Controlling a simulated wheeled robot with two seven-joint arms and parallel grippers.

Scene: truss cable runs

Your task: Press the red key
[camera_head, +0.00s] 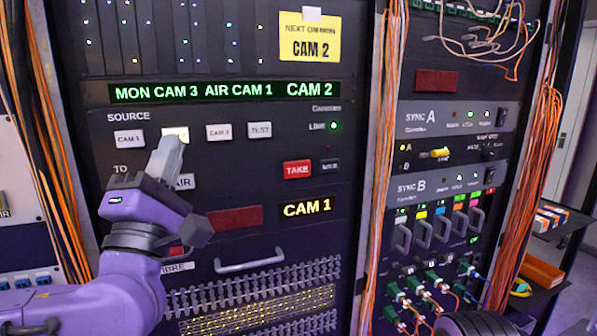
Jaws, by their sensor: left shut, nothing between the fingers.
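The red TAKE key (297,170) sits on the dark switching panel, right of the middle, beside a small dark key. My left gripper (169,152) is shut with nothing in it, its pale fingertips just below the lit source key (175,134) and left of the red key. I cannot tell whether the tips touch the panel. The gripper partly covers the lit key and the AIR key (183,181). My right gripper is not in view.
White CAM 1 (129,139), CAM 3 (219,132) and TEST (260,130) keys line the source row. A yellow note (310,38) reads CAM 2. A metal handle (250,262) sticks out below. Orange cables (382,150) hang right of the panel.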

